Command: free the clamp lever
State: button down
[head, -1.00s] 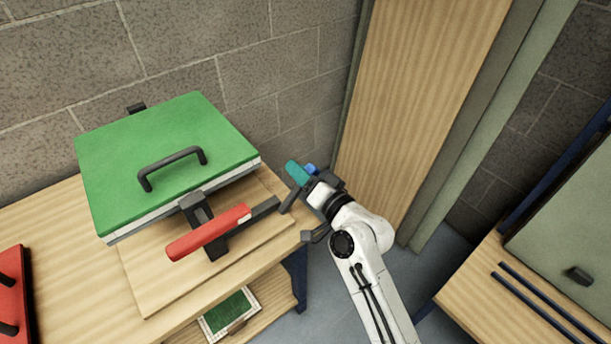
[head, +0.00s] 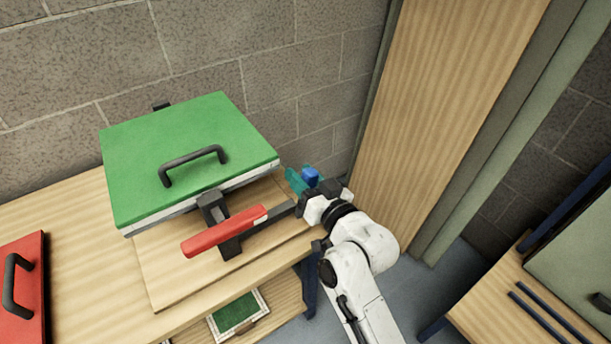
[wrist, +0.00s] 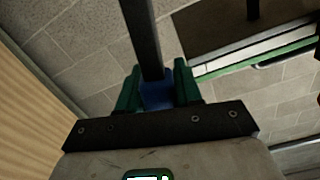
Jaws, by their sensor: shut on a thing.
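The clamp lever (head: 224,232) has a red grip and a dark upright mount (head: 212,207) at the front edge of a thick green-topped panel (head: 185,150). A dark bar (head: 268,218) runs from it to the right, towards my gripper. My gripper (head: 300,182) is right of the lever and apart from its red grip. In the wrist view its green fingers (wrist: 157,90) are shut on a blue block (wrist: 157,95), with a dark bar (wrist: 143,40) reaching out from it. The blue block also shows in the head view (head: 311,175). Whether this bar touches the clamp is unclear.
A wooden bench (head: 60,205) carries the green panel on a board. A red panel with a dark handle (head: 14,290) stands at the left. A block wall (head: 235,40) is behind, and a wooden door panel (head: 460,100) is to the right.

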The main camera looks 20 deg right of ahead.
jog(key=shift+f, duration=0.1)
jog(key=c, duration=0.8)
grip_release()
jog(key=shift+c, duration=0.2)
jog(key=b+v, duration=0.1)
jog(key=v, duration=1)
jog(key=shift+w+a, duration=0.1)
jog(key=s+d+f+g+h+p, duration=0.2)
jog(key=s+d+f+g+p, duration=0.25)
jog(key=s+f+g, duration=0.45)
jog(key=s+d+g+h+p, duration=0.2)
jog(key=s+d+g, duration=0.1)
jog(key=s, duration=0.6)
jog(key=s+d+f+m+g+h+p, duration=0.1)
jog(key=s+d+g, duration=0.3)
jog(key=s, duration=0.5)
jog(key=shift+s+f+h+p, duration=0.15)
jog(key=shift+f+h+p, duration=0.2)
jog(key=shift+p, duration=0.25)
